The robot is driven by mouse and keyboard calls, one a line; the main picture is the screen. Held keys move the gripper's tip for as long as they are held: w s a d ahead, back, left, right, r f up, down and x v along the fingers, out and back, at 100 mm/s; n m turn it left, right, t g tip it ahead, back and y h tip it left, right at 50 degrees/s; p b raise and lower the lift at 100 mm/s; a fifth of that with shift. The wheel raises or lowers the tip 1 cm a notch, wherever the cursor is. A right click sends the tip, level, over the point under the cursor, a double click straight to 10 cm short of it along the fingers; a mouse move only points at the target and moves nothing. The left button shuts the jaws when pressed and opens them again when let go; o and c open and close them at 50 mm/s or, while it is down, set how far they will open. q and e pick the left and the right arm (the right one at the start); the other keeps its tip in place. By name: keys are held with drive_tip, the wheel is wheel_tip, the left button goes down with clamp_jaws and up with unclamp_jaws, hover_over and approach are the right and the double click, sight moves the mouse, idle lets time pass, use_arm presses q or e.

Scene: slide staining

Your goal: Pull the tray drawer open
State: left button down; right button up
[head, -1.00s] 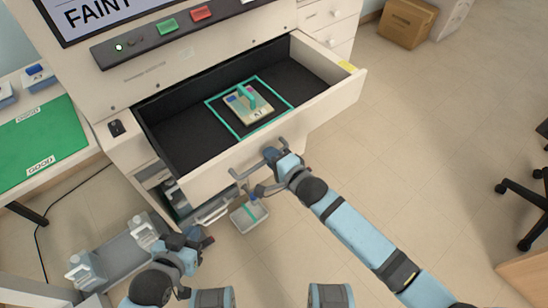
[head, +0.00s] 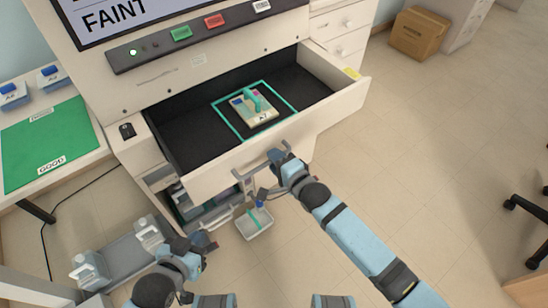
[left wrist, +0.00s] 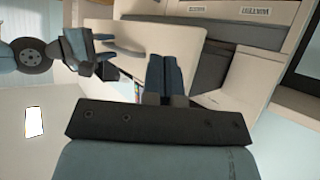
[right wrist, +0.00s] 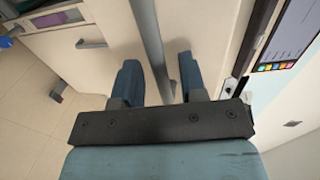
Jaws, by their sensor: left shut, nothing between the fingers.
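The tray drawer (head: 330,112) stands pulled out from the cream cabinet, with its dark floor exposed. A small slide rack (head: 250,110) with a teal handle sits inside a teal square outline on that floor. My right gripper (head: 277,152) is at the right end of the drawer's grey bar handle (head: 243,182). In the right wrist view the handle bar (right wrist: 149,35) runs between the parted fingers (right wrist: 160,78), with gaps visible. My left gripper (head: 210,243) is shut and empty, low on the left; its fingers (left wrist: 166,65) are together in the left wrist view.
A green mat (head: 45,140) lies on the side table at left. Grey jugs (head: 92,268) stand on a low platform at lower left. A pale bin (head: 254,222) is below the drawer.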

use_arm(q)
drive_tip(key=shift+r+p, duration=0.2)
drive_tip(key=shift+p, duration=0.7)
use_arm(e)
drive_tip(key=v, duration=1.2)
drive_tip(key=shift+s+d, duration=0.2)
drive_tip(key=shift+s, duration=0.1)
use_arm(q)
drive_tip(key=shift+r, duration=0.15)
use_arm(e)
drive_tip(key=shift+s, duration=0.1)
